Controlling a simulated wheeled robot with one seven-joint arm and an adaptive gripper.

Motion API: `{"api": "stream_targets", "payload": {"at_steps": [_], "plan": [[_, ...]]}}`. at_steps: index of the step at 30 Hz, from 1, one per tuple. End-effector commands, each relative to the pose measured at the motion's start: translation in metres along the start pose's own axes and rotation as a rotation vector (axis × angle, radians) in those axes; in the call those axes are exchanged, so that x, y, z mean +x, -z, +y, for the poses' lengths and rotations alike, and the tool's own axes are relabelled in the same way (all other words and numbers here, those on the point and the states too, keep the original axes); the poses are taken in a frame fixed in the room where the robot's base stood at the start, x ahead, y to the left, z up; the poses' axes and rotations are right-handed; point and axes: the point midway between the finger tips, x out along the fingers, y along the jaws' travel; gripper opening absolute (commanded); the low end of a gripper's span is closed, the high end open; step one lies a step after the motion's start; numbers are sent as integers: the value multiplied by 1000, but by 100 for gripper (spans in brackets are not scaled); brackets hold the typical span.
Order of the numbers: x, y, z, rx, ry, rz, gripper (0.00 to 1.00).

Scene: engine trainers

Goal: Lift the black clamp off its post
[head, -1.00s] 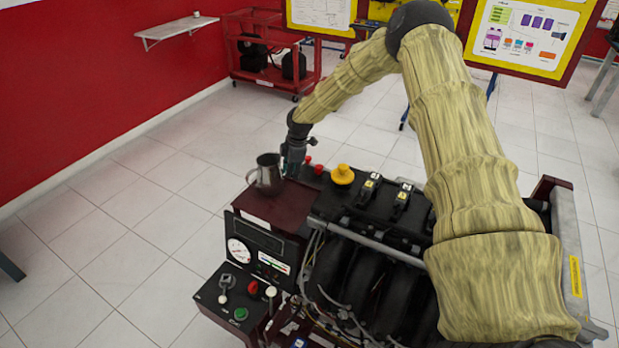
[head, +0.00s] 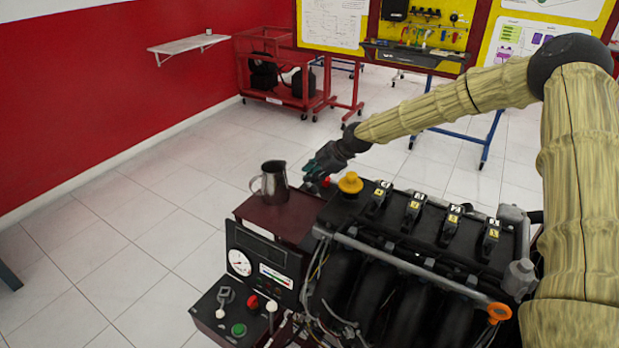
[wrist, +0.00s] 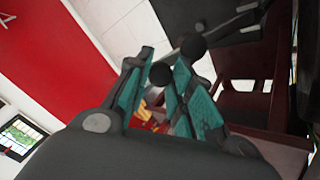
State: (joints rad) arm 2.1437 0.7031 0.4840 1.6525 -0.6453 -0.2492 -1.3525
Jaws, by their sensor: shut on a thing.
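My gripper (head: 312,170) is beside the pewter jug, over the back edge of the engine trainer, with its teal fingers angled down to the left. In the wrist view my gripper (wrist: 160,95) has its fingers close together around a small dark thing with round black knobs, which looks like the black clamp (wrist: 160,73). A grey bar runs up from it toward a second black knob. The clamp is too small and hidden to make out in the head view. I cannot see the post, nor tell whether the clamp is clear of it.
The pewter jug (head: 271,182) stands on the dark red top (head: 270,217) close to my gripper. A yellow knob (head: 350,182) and the black engine top (head: 430,225) lie to the right. A red cart (head: 300,92) stands behind. Open tiled floor lies to the left.

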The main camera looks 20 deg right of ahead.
Motion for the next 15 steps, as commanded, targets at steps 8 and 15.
{"api": "stream_targets", "payload": {"at_steps": [8, 15], "plan": [[-15, -14, -19, 4, 18, -5, 0], [-20, -19, -25, 5, 23, -7, 0]]}}
